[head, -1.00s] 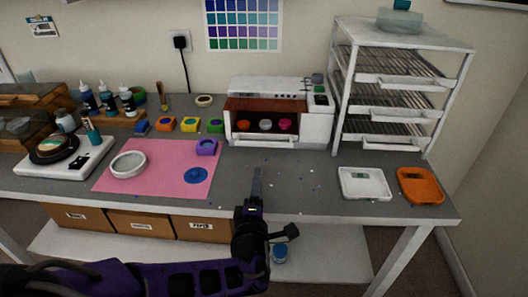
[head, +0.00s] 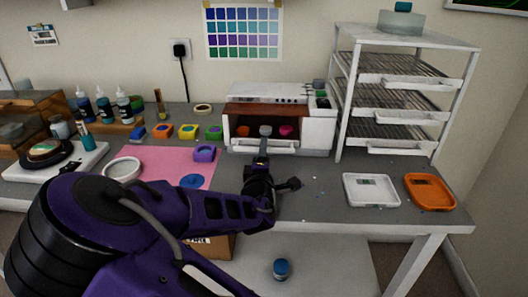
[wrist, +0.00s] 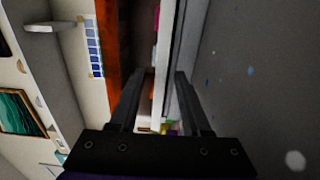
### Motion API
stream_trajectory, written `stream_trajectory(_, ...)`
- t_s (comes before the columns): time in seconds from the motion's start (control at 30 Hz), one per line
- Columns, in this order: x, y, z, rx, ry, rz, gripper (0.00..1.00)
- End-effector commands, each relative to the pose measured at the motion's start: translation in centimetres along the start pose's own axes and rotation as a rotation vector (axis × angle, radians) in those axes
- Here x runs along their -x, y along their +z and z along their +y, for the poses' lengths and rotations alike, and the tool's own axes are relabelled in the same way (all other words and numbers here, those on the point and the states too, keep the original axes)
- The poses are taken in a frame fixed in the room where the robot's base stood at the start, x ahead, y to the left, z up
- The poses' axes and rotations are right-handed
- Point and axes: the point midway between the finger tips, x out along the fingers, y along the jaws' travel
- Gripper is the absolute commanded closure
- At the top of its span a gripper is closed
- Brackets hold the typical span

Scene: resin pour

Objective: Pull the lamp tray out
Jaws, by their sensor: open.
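The lamp (head: 279,112) is a white box with a reddish-brown front panel and an open front, at the back centre of the bench. Its lamp tray (head: 292,150) sits inside, with a white front edge and handle low at the opening. Small orange (head: 242,131), grey-white (head: 265,130) and pink (head: 286,131) pieces show inside. My gripper (head: 263,152) is at the tray front, its jaws open. In the wrist view, the fingers of my gripper (wrist: 163,75) lie on either side of a pale bar (wrist: 172,60), apparently the tray handle. Whether they touch it is unclear.
A white wire rack (head: 400,90) stands close right of the lamp. A white tray (head: 371,190) and an orange tray (head: 430,192) lie at the front right. A pink mat (head: 150,158) lies left. The bench before the lamp is mostly clear, with small specks.

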Motion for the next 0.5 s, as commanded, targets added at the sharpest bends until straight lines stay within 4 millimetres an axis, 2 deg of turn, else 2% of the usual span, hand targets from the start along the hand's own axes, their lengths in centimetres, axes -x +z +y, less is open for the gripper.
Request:
stream_trajectory(0.13, -0.95, -0.01, 0.0, 0.0, 0.0, 0.001, 0.53)
stream_trajectory(0.4, -1.08, -0.01, 0.0, 0.001, 0.0, 0.001, 0.53)
stream_trajectory(0.43, -1.08, 0.0, 0.0, 0.001, 0.0, 0.001, 0.54)
stream_trajectory(0.5, -1.07, 0.0, 0.0, 0.001, 0.0, 0.001, 0.67)
